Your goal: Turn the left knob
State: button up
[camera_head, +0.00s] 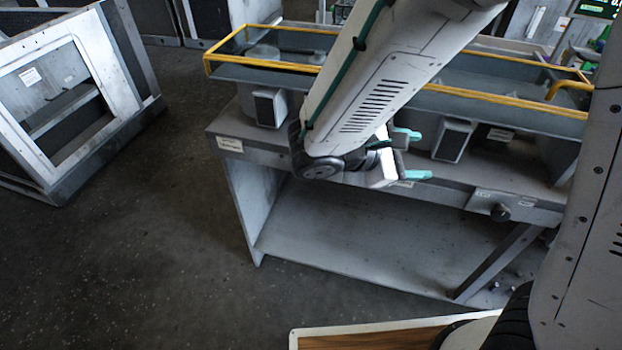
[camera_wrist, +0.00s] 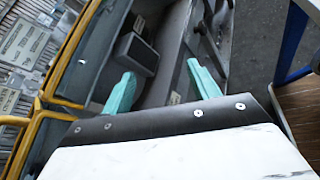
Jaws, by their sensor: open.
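One dark round knob (camera_head: 500,212) shows on the front edge of the workbench (camera_head: 455,196), toward the right in the head view. No second knob shows clearly; my arm covers the left-middle part of that front edge. My gripper (camera_head: 412,155) has teal fingers, open and with nothing between them. It is at the bench's front edge, left of the visible knob and apart from it. In the wrist view my gripper (camera_wrist: 160,72) points along the bench, with its fingers spread. A small dark shape (camera_wrist: 201,28) sits on the front edge beyond them, possibly a knob.
A grey metal frame (camera_head: 75,95) stands at left. The floor (camera_head: 190,240) in front is clear. A wood-topped surface (camera_head: 375,338) is nearest.

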jog(key=w+a+f+n+t+y, duration=0.1)
jog(key=w+a+f+n+t, duration=0.3)
jog(key=a+f+n+t, duration=0.65)
jog(key=n+t+y, duration=0.3)
jog(key=n+y, duration=0.3)
send_near(313, 175)
jog(key=x, duration=0.8)
jog(key=shift+w+r, duration=0.1)
jog(key=shift+w, duration=0.05)
jog(key=c, duration=1)
